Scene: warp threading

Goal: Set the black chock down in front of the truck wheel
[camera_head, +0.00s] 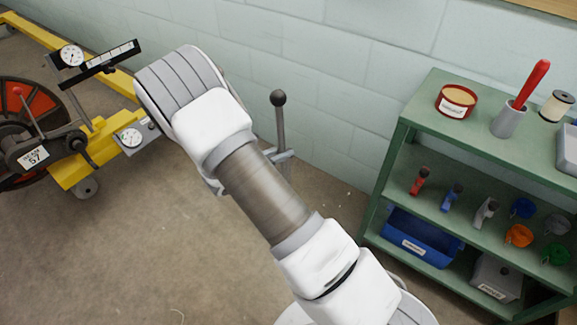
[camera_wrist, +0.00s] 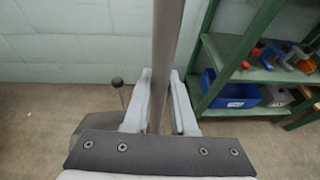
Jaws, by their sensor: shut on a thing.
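My gripper (camera_head: 283,157) is partly hidden behind my forearm. It also shows in the wrist view (camera_wrist: 161,75), with its fingers shut on an upright grey rod (camera_wrist: 168,35). In the head view this looks like the rod with a black ball top (camera_head: 278,98), standing up above the fingers.
A green shelf (camera_head: 396,160) with cups, coloured clips and a blue bin (camera_head: 421,240) stands at the right. A pale block wall (camera_head: 300,50) runs behind. Concrete floor (camera_head: 130,260) is clear before the truck. Another ball-topped lever (camera_wrist: 117,83) shows left of my fingers.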

